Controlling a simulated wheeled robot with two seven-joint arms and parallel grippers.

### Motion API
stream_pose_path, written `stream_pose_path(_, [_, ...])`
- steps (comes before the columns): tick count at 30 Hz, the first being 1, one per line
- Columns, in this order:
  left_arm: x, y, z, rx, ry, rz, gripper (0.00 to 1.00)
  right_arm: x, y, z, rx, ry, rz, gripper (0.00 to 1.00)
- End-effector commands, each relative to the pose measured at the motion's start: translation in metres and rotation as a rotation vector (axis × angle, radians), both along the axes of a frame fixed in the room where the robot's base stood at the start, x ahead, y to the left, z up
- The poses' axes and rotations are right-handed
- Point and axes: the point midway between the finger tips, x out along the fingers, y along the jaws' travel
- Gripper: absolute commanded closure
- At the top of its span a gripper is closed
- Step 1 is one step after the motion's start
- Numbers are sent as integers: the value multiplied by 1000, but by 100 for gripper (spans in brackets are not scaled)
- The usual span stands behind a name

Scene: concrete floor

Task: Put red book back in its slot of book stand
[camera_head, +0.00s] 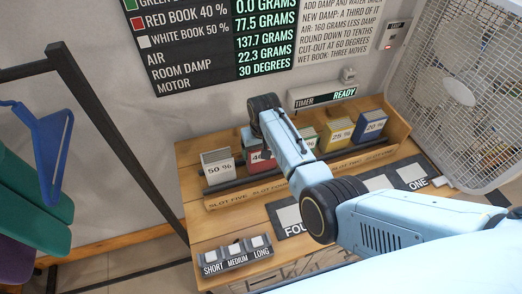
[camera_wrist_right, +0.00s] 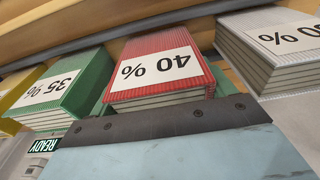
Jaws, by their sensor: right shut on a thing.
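The red book, labelled 40 %, shows partly in the head view (camera_head: 268,166) and close up in the wrist view (camera_wrist_right: 160,49). It is in the row of the wooden book stand (camera_head: 240,197), between the white 50 % book (camera_head: 218,171) and the green 35 % book. My right gripper (camera_head: 250,140) is over the red book, and its dark-edged finger (camera_wrist_right: 160,119) lies against the book in the wrist view. It is shut on the red book. My arm hides part of the book, and I cannot tell whether its bottom rests in the slot. My left gripper is out of view.
A yellow 25 % book (camera_head: 338,135) and a blue 20 % book (camera_head: 371,125) stand to the right. Labelled buttons (camera_head: 235,251) sit at the table's front left. A white fan (camera_head: 455,90) is at right, a coat rack (camera_head: 95,105) at left. The timer (camera_head: 322,97) reads READY.

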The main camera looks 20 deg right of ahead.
Motion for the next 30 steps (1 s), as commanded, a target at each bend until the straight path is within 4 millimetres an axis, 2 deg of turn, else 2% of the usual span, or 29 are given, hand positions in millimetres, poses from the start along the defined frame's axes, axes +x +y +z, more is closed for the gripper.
stream_pose_path(4, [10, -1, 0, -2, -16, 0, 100, 2, 0, -2, 0, -4, -1, 60])
stream_pose_path(12, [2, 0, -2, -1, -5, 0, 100, 1, 0, -5, 0, -4, 0, 60])
stream_pose_path(13, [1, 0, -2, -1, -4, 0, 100, 1, 0, -6, 0, -2, -1, 16])
stream_pose_path(17, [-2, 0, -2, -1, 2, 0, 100, 1, 0, -5, 0, -2, 0, 0])
stream_pose_path(25, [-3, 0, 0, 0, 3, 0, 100, 0, 0, -2, 0, -1, 0, 0])
stream_pose_path(30, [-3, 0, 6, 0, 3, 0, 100, -1, 0, 18, 1, -5, 0, 0])
